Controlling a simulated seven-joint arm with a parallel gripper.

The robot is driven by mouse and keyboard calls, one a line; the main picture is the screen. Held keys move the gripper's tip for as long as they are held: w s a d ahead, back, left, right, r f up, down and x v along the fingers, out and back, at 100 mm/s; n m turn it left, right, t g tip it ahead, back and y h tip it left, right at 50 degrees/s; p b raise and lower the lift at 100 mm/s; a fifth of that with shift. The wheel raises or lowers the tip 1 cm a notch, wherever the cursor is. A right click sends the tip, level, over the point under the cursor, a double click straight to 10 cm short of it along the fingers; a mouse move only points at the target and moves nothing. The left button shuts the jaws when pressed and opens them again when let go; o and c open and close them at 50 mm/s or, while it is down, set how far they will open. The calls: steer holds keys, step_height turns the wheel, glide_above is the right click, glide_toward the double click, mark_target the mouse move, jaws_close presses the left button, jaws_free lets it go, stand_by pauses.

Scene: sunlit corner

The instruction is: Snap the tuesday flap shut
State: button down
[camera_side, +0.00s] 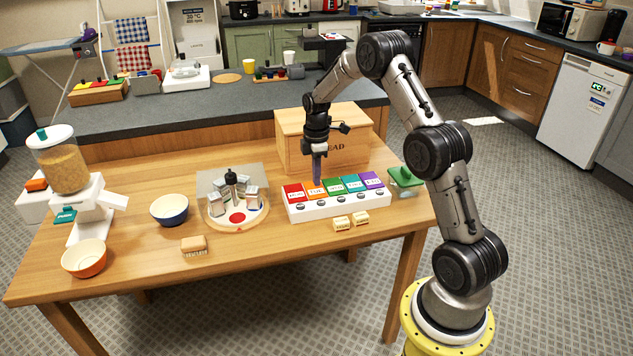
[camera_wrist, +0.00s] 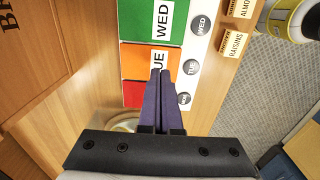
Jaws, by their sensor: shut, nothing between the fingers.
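The white pill box (camera_side: 340,209) lies on the wooden table with a row of coloured flaps, red, orange, green, teal and purple. The orange Tuesday flap (camera_side: 313,192) looks flat, about level with its neighbours. In the wrist view the orange flap (camera_wrist: 136,64) is partly hidden behind my fingers. My gripper (camera_side: 317,183) points down over the orange flap, its fingers together and empty. In the wrist view my gripper (camera_wrist: 160,73) covers part of the TUE label. The tips look on or just above the flap; I cannot tell if they touch.
A wooden bread box (camera_side: 290,148) stands close behind the pill box. A turntable with shakers (camera_side: 238,213) is on the left. Two small labelled blocks (camera_side: 351,221) lie in front, and a green object (camera_side: 405,177) sits at the right. The table's front edge is near.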

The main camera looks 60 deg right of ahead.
step_height(320, 180, up, 7)
steer(key=shift+f, duration=0.15)
stand_by(0.5)
steer(key=shift+a, duration=0.1)
steer(key=w+a+r+n+t, duration=0.1)
steer(key=a+r+n+t, duration=0.1)
steer(key=a+r, duration=0.7)
steer(key=s+a+r+t+h, duration=0.1)
steer(key=s+a+r+t, duration=0.1)
steer(key=s+a+r, duration=0.65)
steer(key=s+a+r+m+t, duration=0.2)
steer(key=s+a+r+m, duration=0.1)
steer(key=s+a, duration=0.55)
steer(key=s+f+m+y, duration=0.1)
steer(key=s+f+m, duration=0.5)
steer(key=s+m, duration=0.2)
steer(key=shift+s+f, duration=0.3)
steer(key=shift+s, duration=0.8)
